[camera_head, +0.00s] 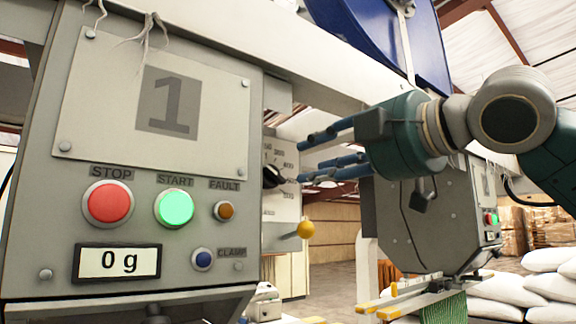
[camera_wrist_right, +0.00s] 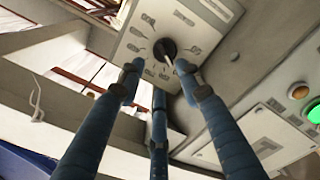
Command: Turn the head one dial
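The head one dial is a black knob (camera_head: 271,177) on a pale scale plate (camera_head: 285,205) at the side of the grey panel marked 1 (camera_head: 100,110). In the right wrist view the knob (camera_wrist_right: 165,48) sits at the middle of its plate, just beyond the fingertips. My right gripper (camera_head: 307,160) comes in from the right with its blue fingers apart, pointing at the dial. In the right wrist view the fingers (camera_wrist_right: 158,85) are spread with nothing between them. Whether a fingertip touches the knob is unclear. My left gripper is in neither view.
The panel has a red STOP button (camera_head: 108,202), a green START button (camera_head: 174,207), an orange FAULT lamp (camera_head: 225,210), a blue CLAMP button (camera_head: 203,259) and a display (camera_head: 118,262) reading 0 g. A yellow knob (camera_head: 306,229) is below the dial. White sacks (camera_head: 550,288) lie at right.

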